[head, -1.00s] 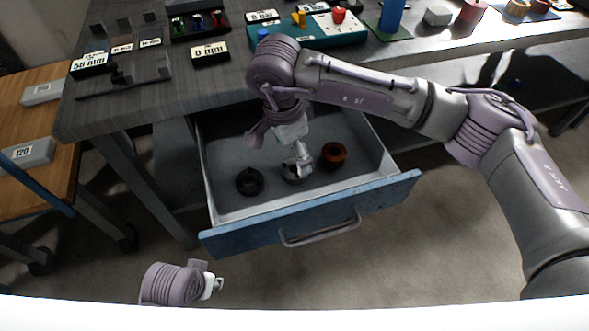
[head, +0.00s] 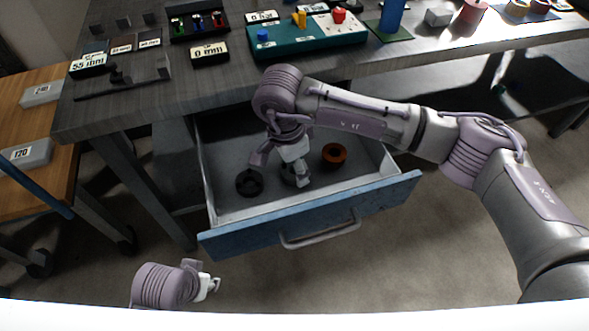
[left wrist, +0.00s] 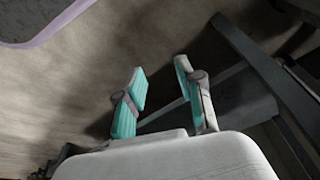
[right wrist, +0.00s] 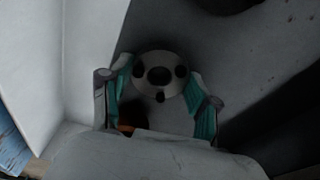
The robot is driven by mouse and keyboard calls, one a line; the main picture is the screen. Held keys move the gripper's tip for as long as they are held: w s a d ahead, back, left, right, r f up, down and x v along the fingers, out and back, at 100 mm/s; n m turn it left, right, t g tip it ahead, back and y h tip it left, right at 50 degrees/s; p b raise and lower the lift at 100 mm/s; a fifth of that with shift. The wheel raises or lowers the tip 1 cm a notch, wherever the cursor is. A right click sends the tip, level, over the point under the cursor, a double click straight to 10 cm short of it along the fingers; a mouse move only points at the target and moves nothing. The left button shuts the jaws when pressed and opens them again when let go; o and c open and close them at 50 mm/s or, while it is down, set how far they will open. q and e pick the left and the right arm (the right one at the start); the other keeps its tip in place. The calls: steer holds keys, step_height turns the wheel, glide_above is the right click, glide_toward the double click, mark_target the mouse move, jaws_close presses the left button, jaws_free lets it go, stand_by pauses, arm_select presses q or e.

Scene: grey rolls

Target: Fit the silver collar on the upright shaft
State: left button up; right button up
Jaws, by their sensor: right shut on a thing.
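The silver collar (right wrist: 160,74) is a pale disc with a dark centre hole and several dark spots, seen between the fingers of my right gripper (right wrist: 160,98) in the right wrist view. In the head view that gripper (head: 301,178) reaches down into the open drawer and mostly hides the collar (head: 288,175). It is shut on the collar, low over the drawer floor; I cannot tell whether the collar touches the floor. My left gripper (head: 213,287) is empty, low in front of the drawer; its fingers (left wrist: 161,82) are apart. I cannot pick out the upright shaft with certainty.
The blue-fronted drawer (head: 375,202) also holds a black collar (head: 249,182) and an orange collar (head: 334,153) on either side. The grey worktop (head: 235,92) above carries a green panel (head: 275,46), a tray (head: 178,38) and number plates. A wooden table stands left.

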steer(key=c, duration=0.5)
steer(key=shift+o, duration=0.2)
steer(key=shift+r, duration=0.1)
